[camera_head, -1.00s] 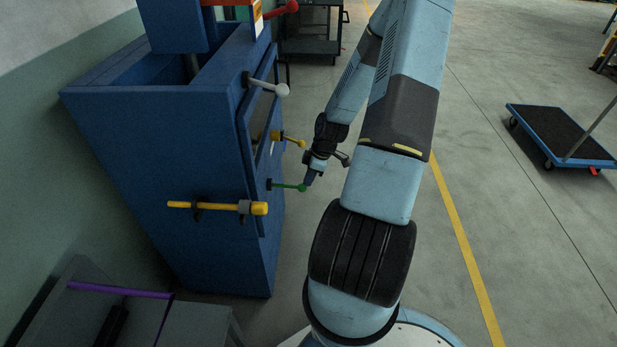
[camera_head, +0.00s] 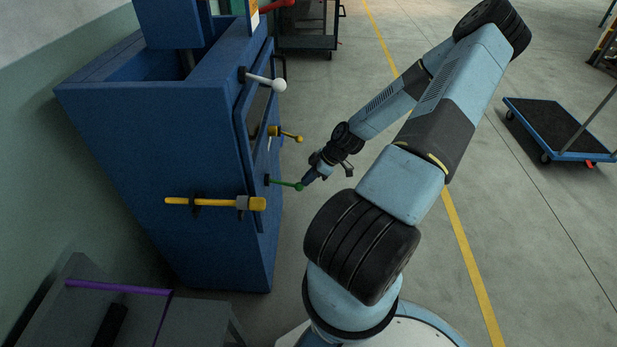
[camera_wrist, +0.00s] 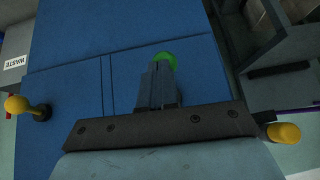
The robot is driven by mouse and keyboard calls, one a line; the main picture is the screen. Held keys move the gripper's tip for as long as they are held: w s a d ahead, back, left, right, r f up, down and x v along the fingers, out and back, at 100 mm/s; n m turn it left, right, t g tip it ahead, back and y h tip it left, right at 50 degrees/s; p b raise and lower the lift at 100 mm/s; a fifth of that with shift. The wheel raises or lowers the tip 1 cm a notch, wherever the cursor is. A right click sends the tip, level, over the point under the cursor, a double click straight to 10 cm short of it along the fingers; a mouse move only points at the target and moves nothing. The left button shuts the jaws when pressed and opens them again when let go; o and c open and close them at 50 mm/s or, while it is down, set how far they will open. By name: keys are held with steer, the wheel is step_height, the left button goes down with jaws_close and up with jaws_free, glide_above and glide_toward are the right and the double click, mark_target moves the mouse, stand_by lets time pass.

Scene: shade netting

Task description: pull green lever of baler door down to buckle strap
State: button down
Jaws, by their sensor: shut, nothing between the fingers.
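The blue baler (camera_head: 170,150) stands at the left in the head view, with its door face toward my arm. The green lever (camera_head: 284,183) sticks out to the right from the door, close to level, with a round knob at its end. My gripper (camera_head: 306,181) is shut, with its tips right at the knob. In the wrist view the shut fingers (camera_wrist: 162,70) point at the blue door (camera_wrist: 90,80), and the green knob (camera_wrist: 166,59) shows just past the tips, partly hidden by them. I cannot tell whether they touch. No strap can be made out.
A yellow lever (camera_head: 285,134) and a white-knobbed lever (camera_head: 265,80) stick out above the green one. A yellow bar (camera_head: 215,203) is on the baler's side. A flatbed cart (camera_head: 560,128) stands far right.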

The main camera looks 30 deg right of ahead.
steer(key=shift+f+t+y, duration=0.3)
steer(key=shift+f+y, duration=0.3)
steer(key=shift+f, duration=0.9)
steer(key=shift+s+f, duration=0.1)
steer(key=shift+f, duration=0.1)
